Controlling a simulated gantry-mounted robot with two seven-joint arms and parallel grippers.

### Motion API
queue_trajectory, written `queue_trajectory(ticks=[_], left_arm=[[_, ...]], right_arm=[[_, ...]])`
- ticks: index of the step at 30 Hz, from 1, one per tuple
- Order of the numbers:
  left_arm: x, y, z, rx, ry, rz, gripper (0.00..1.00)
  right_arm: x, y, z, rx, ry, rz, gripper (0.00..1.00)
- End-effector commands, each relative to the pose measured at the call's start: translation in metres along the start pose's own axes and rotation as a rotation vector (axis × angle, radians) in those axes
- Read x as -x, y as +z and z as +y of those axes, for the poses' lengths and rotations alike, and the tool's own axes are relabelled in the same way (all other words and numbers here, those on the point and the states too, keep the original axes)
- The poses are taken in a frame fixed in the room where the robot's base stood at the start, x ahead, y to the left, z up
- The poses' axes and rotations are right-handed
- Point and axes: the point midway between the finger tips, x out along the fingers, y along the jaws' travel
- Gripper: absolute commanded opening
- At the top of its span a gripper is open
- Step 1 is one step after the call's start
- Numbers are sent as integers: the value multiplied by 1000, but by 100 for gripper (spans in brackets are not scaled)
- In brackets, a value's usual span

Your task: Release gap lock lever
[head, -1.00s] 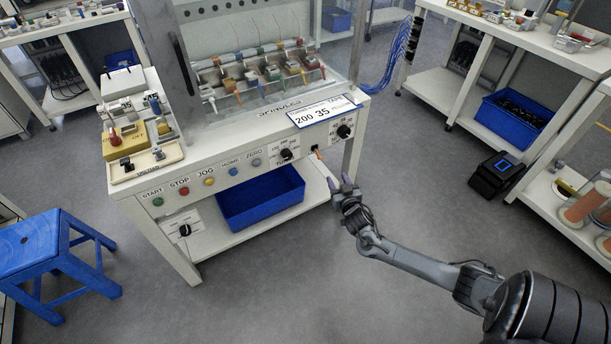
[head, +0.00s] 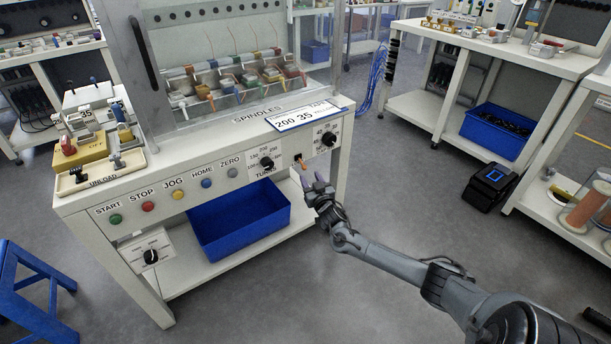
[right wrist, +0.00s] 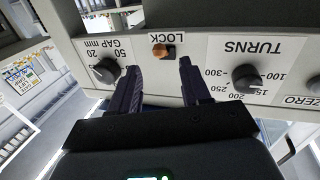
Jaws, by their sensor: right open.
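The gap lock lever (head: 301,163) is a small orange-brown handle on a dark slot in the machine's front panel. It also shows in the right wrist view (right wrist: 164,51) under the word LOCK, between the GAP mm knob (right wrist: 106,70) and the TURNS knob (right wrist: 246,77). My right gripper (head: 314,181) is open and empty just in front of the lever. In the right wrist view its fingertips (right wrist: 160,63) lie to either side of the lever, slightly below it in the picture. I see no contact with the lever. My left gripper is not in view.
The white machine's panel (head: 180,190) carries several coloured buttons. A blue bin (head: 240,222) stands on the shelf below. A blue stool (head: 30,300) is at the lower left. Workbenches stand at the right, with a black box (head: 491,187) on the floor.

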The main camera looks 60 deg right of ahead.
Motion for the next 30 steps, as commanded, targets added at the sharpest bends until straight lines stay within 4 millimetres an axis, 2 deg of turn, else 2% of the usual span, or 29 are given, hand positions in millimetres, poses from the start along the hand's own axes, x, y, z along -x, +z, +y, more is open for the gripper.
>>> queue_trajectory(ticks=[1,3,12,26,27,30], left_arm=[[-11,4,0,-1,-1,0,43],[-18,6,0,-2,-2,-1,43],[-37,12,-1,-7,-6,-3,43],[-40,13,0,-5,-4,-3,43],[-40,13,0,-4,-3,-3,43],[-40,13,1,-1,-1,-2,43]], right_arm=[[-10,4,1,0,3,3,47],[-21,4,0,1,2,3,47],[-53,2,0,0,2,1,47],[-61,0,0,1,0,-1,47],[-60,0,0,1,0,-1,46],[-60,0,0,1,0,-1,30]])
